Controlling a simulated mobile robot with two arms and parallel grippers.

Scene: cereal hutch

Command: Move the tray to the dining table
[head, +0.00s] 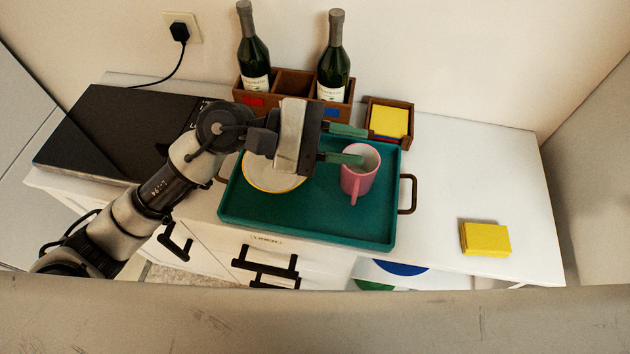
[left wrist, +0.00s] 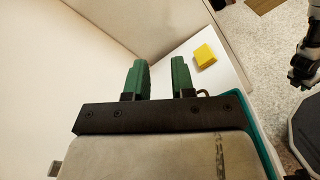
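The teal tray (head: 320,225) lies on the white counter (head: 450,170). Its right handle (head: 408,194) is a brown loop; the left one is mostly hidden behind my left arm. A white bowl (head: 265,178) with a yellow rim and a pink mug (head: 360,174) stand in the tray. My left gripper (head: 352,144) hovers over the tray's back part by the mug, its green fingers apart. In the left wrist view the fingers (left wrist: 159,80) are apart with nothing between them. A dark arm part shows at that view's right edge; its gripper state is unclear. No dining table is recognizable.
Two bottles stand in a wooden box (head: 293,84) behind the tray. A small box (head: 388,118) with a yellow block sits beside it. A black cooktop (head: 110,135) is at left. A yellow block (head: 485,239) lies at right; the counter around it is clear.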

